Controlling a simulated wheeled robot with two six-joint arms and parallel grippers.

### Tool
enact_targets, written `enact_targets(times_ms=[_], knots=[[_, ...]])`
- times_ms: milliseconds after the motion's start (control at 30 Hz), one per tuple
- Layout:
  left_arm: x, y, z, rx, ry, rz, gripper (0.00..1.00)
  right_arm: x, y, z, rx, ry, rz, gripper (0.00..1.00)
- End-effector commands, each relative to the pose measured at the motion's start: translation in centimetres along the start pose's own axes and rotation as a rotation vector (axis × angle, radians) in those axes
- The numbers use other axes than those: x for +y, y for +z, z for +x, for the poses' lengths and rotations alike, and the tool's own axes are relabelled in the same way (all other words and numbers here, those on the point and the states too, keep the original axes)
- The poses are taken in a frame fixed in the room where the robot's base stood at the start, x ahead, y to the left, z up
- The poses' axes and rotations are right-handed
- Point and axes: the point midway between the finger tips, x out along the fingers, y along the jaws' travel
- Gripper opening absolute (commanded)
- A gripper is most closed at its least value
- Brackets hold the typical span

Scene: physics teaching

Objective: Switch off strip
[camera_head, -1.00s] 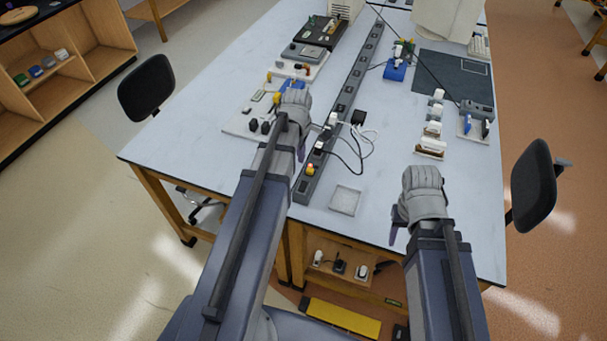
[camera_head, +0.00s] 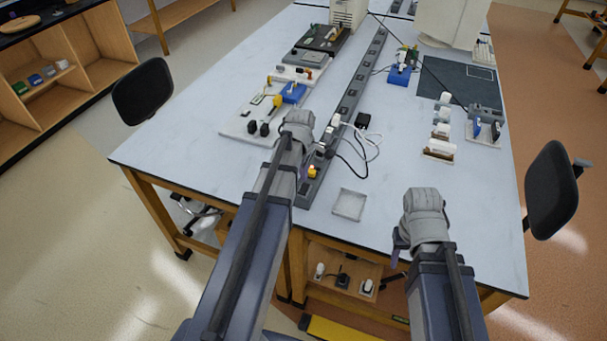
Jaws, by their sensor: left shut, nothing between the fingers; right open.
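The long grey power strip (camera_head: 350,88) runs along the bench from the far edge to the near part. Its small orange-yellow switch (camera_head: 313,172) is at the near end. My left gripper (camera_head: 304,174) is shut and empty, pointing down close beside the left of the switch. My wrist and arm partly hide the fingertips and the strip's near end, so contact cannot be told. My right gripper (camera_head: 399,243) is open and empty near the bench's front edge, well right of the strip.
A black plug (camera_head: 362,120) and white plugs with cables sit along the strip. A small square tray (camera_head: 349,204) lies right of its near end. Circuit boards stand left; white blocks (camera_head: 439,148) and a dark mat (camera_head: 455,82) are right. The front left bench top is clear.

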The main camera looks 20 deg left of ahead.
Motion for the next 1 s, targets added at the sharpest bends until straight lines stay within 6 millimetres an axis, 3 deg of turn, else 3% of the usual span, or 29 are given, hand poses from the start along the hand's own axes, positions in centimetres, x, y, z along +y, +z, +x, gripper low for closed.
enact_targets(times_ms=[33, 233, 1000], knots=[[0.0, 0.0, 1.5, 0.0, 0.0, 0.0, 0.0, -0.1, -0.1, 1.5, 0.0, 0.0, 0.0, 0.5], [0.0, 0.0, 3.5, 0.0, 0.0, 0.0, 0.0, -0.3, -0.2, 3.4, 0.0, 0.0, 0.002, 0.5], [0.1, 0.0, 4.0, 0.0, -0.001, 0.0, 0.0, -0.4, -0.2, 4.0, 0.0, 0.0, 0.002, 0.5]])
